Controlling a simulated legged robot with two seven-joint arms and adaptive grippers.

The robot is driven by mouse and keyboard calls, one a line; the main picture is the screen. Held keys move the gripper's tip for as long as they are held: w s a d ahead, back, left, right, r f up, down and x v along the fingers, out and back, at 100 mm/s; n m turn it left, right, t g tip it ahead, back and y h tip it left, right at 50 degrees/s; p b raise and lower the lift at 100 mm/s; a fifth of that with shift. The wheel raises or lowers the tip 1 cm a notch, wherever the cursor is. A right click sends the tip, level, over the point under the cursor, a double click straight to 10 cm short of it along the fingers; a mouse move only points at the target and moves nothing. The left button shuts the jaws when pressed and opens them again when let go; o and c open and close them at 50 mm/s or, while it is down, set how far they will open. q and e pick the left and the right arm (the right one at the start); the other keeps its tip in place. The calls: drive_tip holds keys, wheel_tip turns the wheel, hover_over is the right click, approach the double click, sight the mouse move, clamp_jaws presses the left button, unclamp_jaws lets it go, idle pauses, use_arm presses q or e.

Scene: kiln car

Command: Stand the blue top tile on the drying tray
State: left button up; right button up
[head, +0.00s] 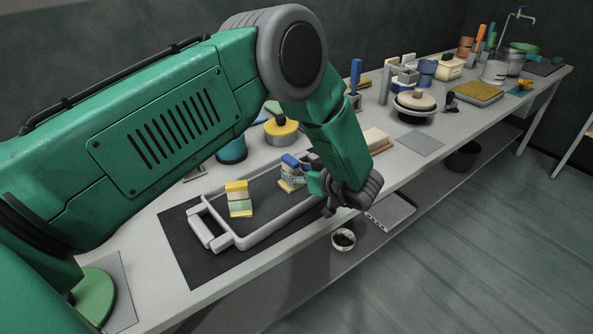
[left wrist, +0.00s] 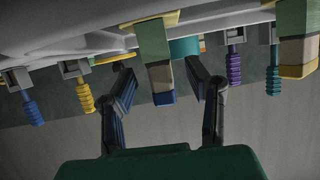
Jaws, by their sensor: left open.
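A short stack (head: 288,184) of pale and yellow tiles stands in a grey tray with raised handles (head: 208,241), with the blue top tile (head: 291,160) uppermost. My left gripper (head: 318,186) is beside this stack, on its right. In the left wrist view the open fingers (left wrist: 157,75) lie on either side of the blue tile (left wrist: 171,98), with a gap visible on both sides and nothing gripped. A second stack (head: 239,201) with a yellow top stands to the left in the same tray. I cannot tell which tray is the drying tray.
The grey tray lies on a dark mat (head: 176,232) on the long bench. A yellow-topped round pot (head: 281,131) is behind it. A round dish (head: 415,101) and a tray with a mustard-coloured pad (head: 473,91) stand farther right. A flat grey square (head: 420,143) is clear.

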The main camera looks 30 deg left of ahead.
use_arm(q)
drive_tip(key=shift+p+v, duration=0.85)
drive_tip(key=shift+v, duration=1.35)
drive_tip(key=shift+d, duration=0.1)
drive_tip(key=shift+d, duration=0.1)
drive_tip(key=v, duration=1.2)
drive_tip(key=shift+f, duration=0.1)
